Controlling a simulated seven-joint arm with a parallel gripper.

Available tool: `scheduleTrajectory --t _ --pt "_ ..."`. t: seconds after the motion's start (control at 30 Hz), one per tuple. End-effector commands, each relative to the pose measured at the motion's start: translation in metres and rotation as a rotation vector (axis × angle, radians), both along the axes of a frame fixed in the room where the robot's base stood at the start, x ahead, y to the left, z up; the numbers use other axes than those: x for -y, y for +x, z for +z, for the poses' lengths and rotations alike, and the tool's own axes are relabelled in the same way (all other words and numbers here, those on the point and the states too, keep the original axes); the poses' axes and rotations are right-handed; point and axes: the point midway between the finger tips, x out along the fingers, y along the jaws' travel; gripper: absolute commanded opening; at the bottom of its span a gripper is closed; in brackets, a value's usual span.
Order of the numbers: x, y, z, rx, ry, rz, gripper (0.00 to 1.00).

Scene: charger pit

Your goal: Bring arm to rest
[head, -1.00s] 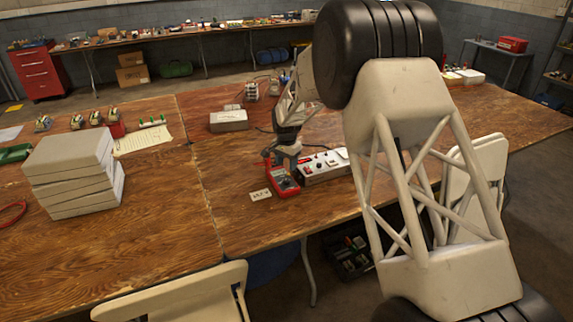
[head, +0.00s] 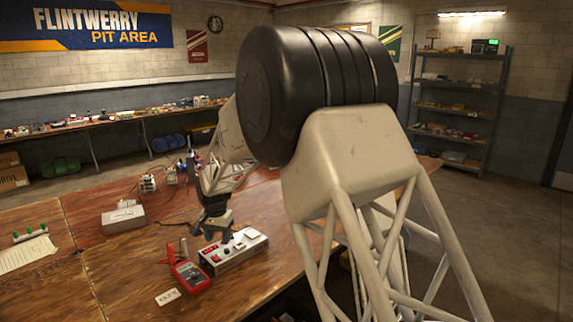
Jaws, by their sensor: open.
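My gripper (head: 213,232) is at the end of my arm, which reaches out over the wooden table (head: 120,280). It points down just behind the left end of a white control box (head: 233,252) with red switches. The jaws are open, and no object shows between them. Whether the fingertips touch the table or the box cannot be told from here. My upper arm, with its black joint and pale lattice link, covers the right half of the table.
A red multimeter (head: 190,277) with leads lies left of the control box, with a white label card (head: 168,297) before it. A grey box (head: 123,217) stands farther left. Shelving (head: 462,110) stands at the back right. Bare tabletop lies between the grey box and the multimeter.

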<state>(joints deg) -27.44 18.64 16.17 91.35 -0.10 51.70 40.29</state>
Motion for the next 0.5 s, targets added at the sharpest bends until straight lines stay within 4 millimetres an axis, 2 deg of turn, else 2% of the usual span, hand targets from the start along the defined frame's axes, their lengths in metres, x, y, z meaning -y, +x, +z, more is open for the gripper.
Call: scheduleTrajectory --t 0.03,0.2,0.5 --pt "0.014 -0.005 0.012 0.006 0.002 0.0 0.53" --pt "0.056 -0.025 0.045 0.019 0.005 0.015 0.53" --pt "0.126 -0.068 0.094 0.043 0.009 0.04 0.53"
